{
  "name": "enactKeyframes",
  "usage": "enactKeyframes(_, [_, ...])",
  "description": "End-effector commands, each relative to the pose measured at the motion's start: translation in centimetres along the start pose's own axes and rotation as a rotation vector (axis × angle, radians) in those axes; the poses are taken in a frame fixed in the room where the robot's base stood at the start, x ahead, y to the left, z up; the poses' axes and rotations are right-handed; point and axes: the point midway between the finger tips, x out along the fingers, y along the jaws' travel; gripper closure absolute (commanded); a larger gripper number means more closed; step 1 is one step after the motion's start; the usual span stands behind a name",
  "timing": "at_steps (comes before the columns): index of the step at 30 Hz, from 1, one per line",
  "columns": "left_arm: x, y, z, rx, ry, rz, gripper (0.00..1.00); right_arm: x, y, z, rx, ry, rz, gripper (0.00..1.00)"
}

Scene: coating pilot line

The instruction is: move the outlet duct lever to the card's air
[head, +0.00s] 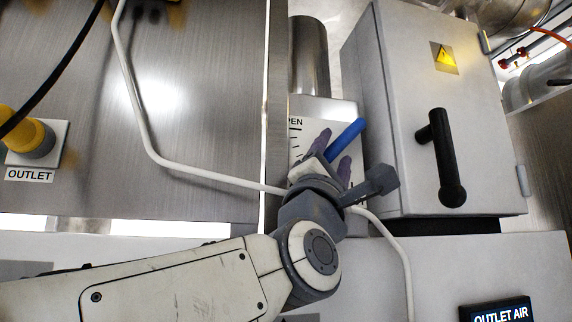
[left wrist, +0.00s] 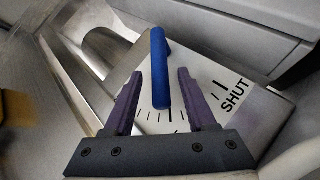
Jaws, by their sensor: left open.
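The blue outlet duct lever (head: 347,137) stands over a white scale plate (head: 297,150), whose visible letters read "PEN" in the head view. In the left wrist view the lever (left wrist: 159,68) points up the picture, and the plate (left wrist: 228,108) shows tick marks and "SHUT" at right. My left gripper (head: 332,153) is open, its purple fingers on either side of the lever, with visible gaps in the left wrist view (left wrist: 160,76). The dark card (head: 497,312) reads "OUTLET AIR"; its lower part is cut off. My right gripper is out of view.
A grey cabinet (head: 405,60) with a black handle (head: 440,155) stands close right of the lever. A metal duct (head: 308,55) rises behind the plate. A pale cable (head: 150,140) runs beside my left wrist. A yellow fitting (head: 28,135) labelled "OUTLET" is at far left.

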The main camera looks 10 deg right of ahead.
Motion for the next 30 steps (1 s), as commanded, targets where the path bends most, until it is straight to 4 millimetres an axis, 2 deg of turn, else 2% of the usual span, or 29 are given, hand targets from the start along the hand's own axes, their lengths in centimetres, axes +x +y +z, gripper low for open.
enactKeyframes(1, [1.0,0.2,0.1,0.002,0.0,-0.001,0.44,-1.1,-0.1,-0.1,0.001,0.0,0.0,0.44])
enactKeyframes(6, [2.1,0.1,0.1,0.0,0.0,-0.001,0.44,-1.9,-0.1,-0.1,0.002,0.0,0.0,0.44])
enactKeyframes(17, [2.2,-0.1,0.0,0.0,0.0,0.0,0.44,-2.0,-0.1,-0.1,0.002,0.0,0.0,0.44])
enactKeyframes(20, [2.2,-0.1,0.0,0.0,0.0,0.0,0.78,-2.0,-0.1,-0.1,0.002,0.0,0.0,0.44])
enactKeyframes(21, [2.2,-0.1,0.0,0.0,0.0,0.0,0.93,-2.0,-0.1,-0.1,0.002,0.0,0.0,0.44])
enactKeyframes(22, [2.2,-0.1,0.0,0.0,0.0,0.0,1.0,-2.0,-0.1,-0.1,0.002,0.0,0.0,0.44])
enactKeyframes(30, [2.2,-0.1,0.0,0.0,0.0,-0.001,1.0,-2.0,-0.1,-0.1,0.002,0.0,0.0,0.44])
